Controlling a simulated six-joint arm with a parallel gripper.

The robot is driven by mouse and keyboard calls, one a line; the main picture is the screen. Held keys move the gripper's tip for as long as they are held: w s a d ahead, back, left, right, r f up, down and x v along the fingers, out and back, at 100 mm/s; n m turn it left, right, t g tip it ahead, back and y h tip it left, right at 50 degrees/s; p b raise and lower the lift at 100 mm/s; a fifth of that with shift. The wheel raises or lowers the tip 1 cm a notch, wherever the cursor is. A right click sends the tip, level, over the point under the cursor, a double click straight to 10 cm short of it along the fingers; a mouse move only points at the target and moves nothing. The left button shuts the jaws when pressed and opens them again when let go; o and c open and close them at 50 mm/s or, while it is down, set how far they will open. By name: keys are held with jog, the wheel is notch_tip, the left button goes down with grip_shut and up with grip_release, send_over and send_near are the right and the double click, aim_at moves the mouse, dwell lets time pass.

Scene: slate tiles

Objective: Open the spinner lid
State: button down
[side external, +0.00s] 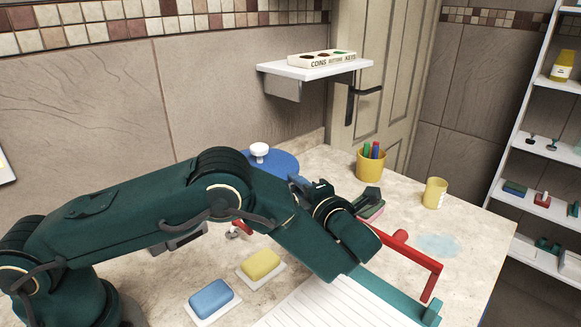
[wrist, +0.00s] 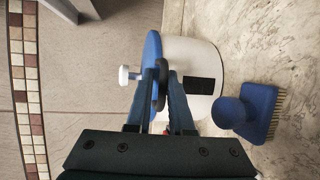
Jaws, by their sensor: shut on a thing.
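The spinner has a white body (wrist: 200,62) with a dark panel on its side, and a blue lid (wrist: 153,50) with a white knob (wrist: 124,76). In the side view the blue lid (side external: 283,161) and white knob (side external: 259,149) show behind my arm; the body is hidden there. The lid lies against the body's rim; I cannot tell if there is a gap. My gripper (wrist: 161,93) is at the lid's edge, shut on a dark rounded tab (wrist: 161,80). In the side view my gripper's fingertips are largely hidden by the arm.
A blue brush (wrist: 250,110) stands close beside the spinner. A yellow cup with pens (side external: 371,162), a yellow jar (side external: 434,193), a red bar (side external: 410,252) and blue and yellow sponges (side external: 211,297) (side external: 261,264) are on the counter. A wall shelf (side external: 310,69) hangs above.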

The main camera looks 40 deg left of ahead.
jog(key=shift+d+r+h, duration=0.1)
jog(key=shift+r+h, duration=0.05)
jog(key=shift+h, duration=0.15)
dwell(0.5)
jog(key=shift+r+h, duration=0.3)
jog(key=shift+r, duration=0.35)
jog(key=a+r+n+g+h, duration=0.1)
jog(key=a+r+h, duration=0.1)
jog(key=a+r, duration=0.4)
jog(key=a+r+n+h, duration=0.1)
jog(key=a+r+h, duration=0.15)
jog(key=r, duration=0.65)
jog(key=a+r+h, duration=0.1)
jog(key=a, duration=0.2)
jog(key=a+h, duration=0.1)
jog(key=a, duration=0.3)
jog(key=a+r+h, duration=0.1)
jog(key=a, duration=0.3)
jog(key=shift+s+a+r+g, duration=0.1)
jog(key=shift+a+r+g, duration=0.15)
jog(key=shift+r+g, duration=0.1)
jog(key=shift+a, duration=0.2)
